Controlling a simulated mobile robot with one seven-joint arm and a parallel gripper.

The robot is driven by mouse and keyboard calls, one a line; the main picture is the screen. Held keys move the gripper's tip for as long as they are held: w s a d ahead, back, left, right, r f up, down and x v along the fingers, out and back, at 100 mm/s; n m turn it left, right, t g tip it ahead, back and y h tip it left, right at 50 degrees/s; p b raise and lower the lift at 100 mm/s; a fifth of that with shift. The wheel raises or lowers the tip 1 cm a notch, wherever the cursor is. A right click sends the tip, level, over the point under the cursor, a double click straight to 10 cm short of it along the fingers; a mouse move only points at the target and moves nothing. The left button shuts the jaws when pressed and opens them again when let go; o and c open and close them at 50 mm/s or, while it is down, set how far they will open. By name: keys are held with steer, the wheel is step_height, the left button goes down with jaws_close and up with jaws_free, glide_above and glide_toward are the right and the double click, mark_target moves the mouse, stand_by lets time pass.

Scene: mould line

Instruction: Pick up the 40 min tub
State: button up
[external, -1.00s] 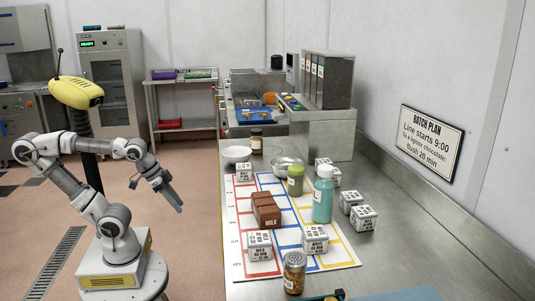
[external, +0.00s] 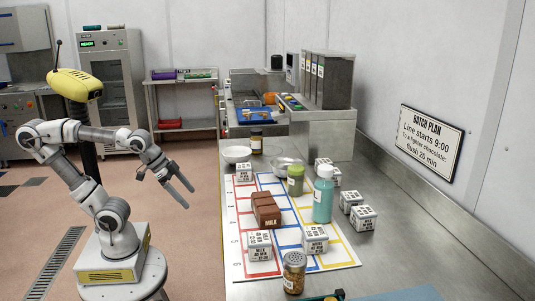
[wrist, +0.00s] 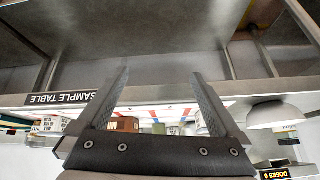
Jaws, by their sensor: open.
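Several white tubs with dark printed labels stand on the steel table. On the chart are one at the front left (external: 260,246), one at the front right (external: 315,239) and one at the back left (external: 244,173). Others stand right of the chart, including a pair (external: 350,201) (external: 363,218) and two at the back (external: 323,165). I cannot read surely which is the 40 min tub. My gripper (external: 188,193) is open and empty, left of the table and apart from every tub. In the wrist view its spread fingers (wrist: 160,74) face the table's edge.
A brown milk chocolate block (external: 267,210), a green-capped jar (external: 295,180), a teal bottle (external: 323,197) and a shaker (external: 294,273) stand among the tubs. Two bowls (external: 237,155) (external: 287,167) are behind. The table edge with its sample table sign (wrist: 62,98) lies before my gripper.

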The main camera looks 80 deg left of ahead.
steer(key=w+d+r+m+t+h+p, duration=0.2)
steer(key=w+d+r+m+p, duration=0.3)
steer(key=d+r, duration=0.4)
steer(key=w+d+r+m+t+h+p, duration=0.1)
steer(key=w+d+r+m+p, duration=0.3)
steer(key=w+d+r+p, duration=0.5)
steer(key=d+r+m+h+p, duration=0.3)
steer(key=d+r+h, duration=0.35)
steer(key=d, duration=0.65)
steer(key=s+d+f+n+t+y+p, duration=0.1)
steer(key=s+d+f+n+y+p, duration=0.1)
steer(key=d+f+n, duration=0.5)
steer(key=s+a+f+n+t+y+p, duration=0.3)
steer(key=s+a+f+n+y, duration=0.2)
steer(key=a+f+n+y, duration=0.4)
steer(key=m+h+b, duration=0.2)
glide_toward(271, 244)
steer(key=shift+y, duration=0.25)
steer(key=w+a+f, duration=0.1)
steer(key=w+f, duration=0.1)
steer(key=w+a+f, duration=0.2)
steer(key=shift+a, duration=0.15)
steer(key=shift+d+x, duration=0.15)
steer(key=shift+x, duration=1.4)
steer(key=shift+d+x, duration=0.2)
steer(key=shift+x, duration=1.35)
